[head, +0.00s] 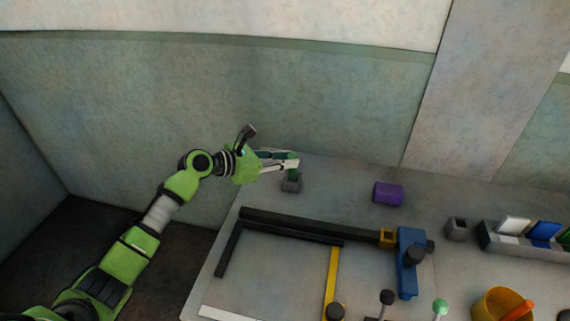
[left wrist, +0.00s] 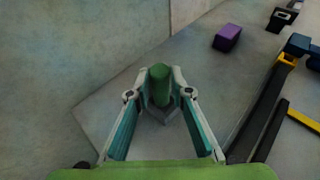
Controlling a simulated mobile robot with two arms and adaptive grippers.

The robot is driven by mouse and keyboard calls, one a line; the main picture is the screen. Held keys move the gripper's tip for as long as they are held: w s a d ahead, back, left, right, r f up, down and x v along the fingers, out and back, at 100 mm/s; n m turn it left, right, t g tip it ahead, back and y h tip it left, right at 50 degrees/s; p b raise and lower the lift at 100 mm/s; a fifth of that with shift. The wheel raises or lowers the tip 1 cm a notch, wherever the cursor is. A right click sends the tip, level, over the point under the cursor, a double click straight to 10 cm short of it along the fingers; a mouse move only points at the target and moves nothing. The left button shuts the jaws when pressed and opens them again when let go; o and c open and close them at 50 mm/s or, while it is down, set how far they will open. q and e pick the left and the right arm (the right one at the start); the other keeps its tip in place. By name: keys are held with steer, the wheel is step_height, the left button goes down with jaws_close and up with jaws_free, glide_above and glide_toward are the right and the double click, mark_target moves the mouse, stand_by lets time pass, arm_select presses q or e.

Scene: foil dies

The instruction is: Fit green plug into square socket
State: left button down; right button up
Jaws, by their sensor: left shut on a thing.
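The green plug (left wrist: 160,84) is between the fingertips of my left gripper (left wrist: 160,92), which is shut on it. It looks upright and rounded from the wrist. In the head view, my left gripper (head: 288,162) is at the table's far left part, and the plug (head: 292,174) shows below the fingers. A small grey block (head: 291,187) is directly under the plug; I cannot tell whether the plug is inside it or just above. Another grey block with a dark square opening (head: 456,229) stands to the right. My right gripper is not in view.
A purple block (head: 388,194) lies right of the gripper. A black rail frame (head: 290,225) with a blue clamp (head: 408,262) lies nearer. A grey rack (head: 520,242) and a yellow bucket (head: 500,303) are at the right. A wall rises behind the table.

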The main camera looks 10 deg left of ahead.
arm_select(q)
steer(key=shift+s+f+g, duration=0.15)
steer(key=shift+s+f, duration=0.05)
steer(key=shift+f, duration=0.45)
steer(key=shift+s+f+g, duration=0.15)
steer(key=shift+s+f, duration=0.05)
steer(key=shift+f, duration=0.4)
steer(key=c, duration=1.8)
jaws_free()
steer(key=shift+w, duration=0.1)
steer(key=shift+c, duration=0.2)
steer(key=shift+w+f, duration=0.1)
steer(key=shift+w, duration=0.3)
steer(key=shift+s+r, duration=0.1)
steer(key=shift+r, duration=0.15)
steer(key=shift+s+a+r, duration=0.1)
steer(key=shift+s+r, duration=0.05)
steer(key=shift+s, duration=0.05)
steer(key=v, duration=1.1)
steer(key=shift+s+a+r+b, duration=0.15)
steer(key=shift+a+b, duration=0.05)
steer(key=shift+b, duration=0.2)
